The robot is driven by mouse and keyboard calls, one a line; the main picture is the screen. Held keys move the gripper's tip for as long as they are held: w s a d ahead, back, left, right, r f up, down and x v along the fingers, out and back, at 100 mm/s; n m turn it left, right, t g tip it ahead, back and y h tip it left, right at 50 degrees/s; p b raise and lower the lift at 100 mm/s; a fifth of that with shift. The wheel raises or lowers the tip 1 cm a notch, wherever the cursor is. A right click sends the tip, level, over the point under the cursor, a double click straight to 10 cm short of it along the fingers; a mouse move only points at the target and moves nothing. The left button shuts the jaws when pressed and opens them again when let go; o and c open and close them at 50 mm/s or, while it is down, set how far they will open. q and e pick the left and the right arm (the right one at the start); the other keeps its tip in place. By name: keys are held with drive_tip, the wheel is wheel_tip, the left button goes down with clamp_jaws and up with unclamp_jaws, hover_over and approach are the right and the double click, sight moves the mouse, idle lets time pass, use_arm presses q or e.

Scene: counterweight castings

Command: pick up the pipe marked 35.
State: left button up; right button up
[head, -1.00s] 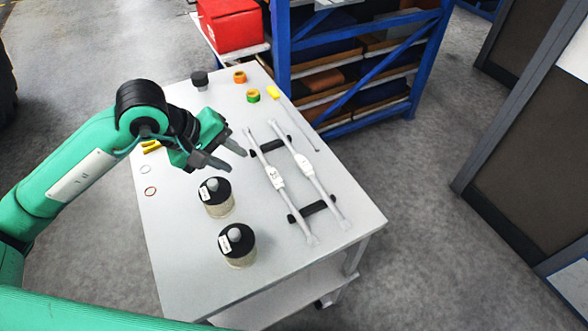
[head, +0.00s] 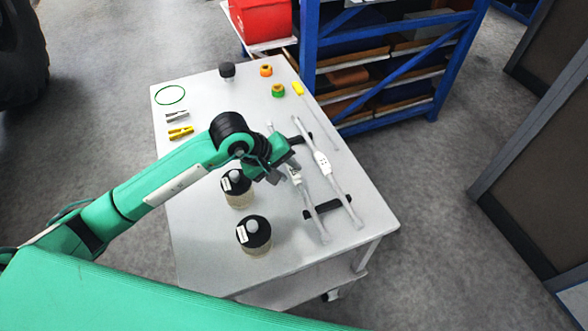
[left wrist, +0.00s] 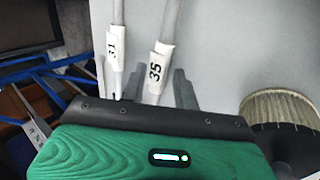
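The pipe marked 35 (head: 309,208) is the left of two pale pipes lying side by side on black rests on the white table; its tag (left wrist: 156,68) reads 35 in the left wrist view. The pipe marked 31 (head: 337,189) lies to its right, and its tag (left wrist: 114,43) also shows in the wrist view. My left gripper (head: 284,172) is at the middle of pipe 35, by its tag. In the wrist view its grey fingers stand apart with pipe 35 between them, and no clear contact shows. My right gripper is out of view.
Two black-topped cylinders (head: 253,232) (head: 237,187) stand just left of the pipes. A blue rack (head: 436,70) stands behind the table.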

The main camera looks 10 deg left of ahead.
use_arm(q)
drive_tip(key=shift+w+d+f, duration=0.15)
drive_tip(key=shift+d+f, duration=0.05)
drive_tip(key=shift+f, duration=0.3)
clamp_jaws()
drive_tip(key=shift+r, duration=0.1)
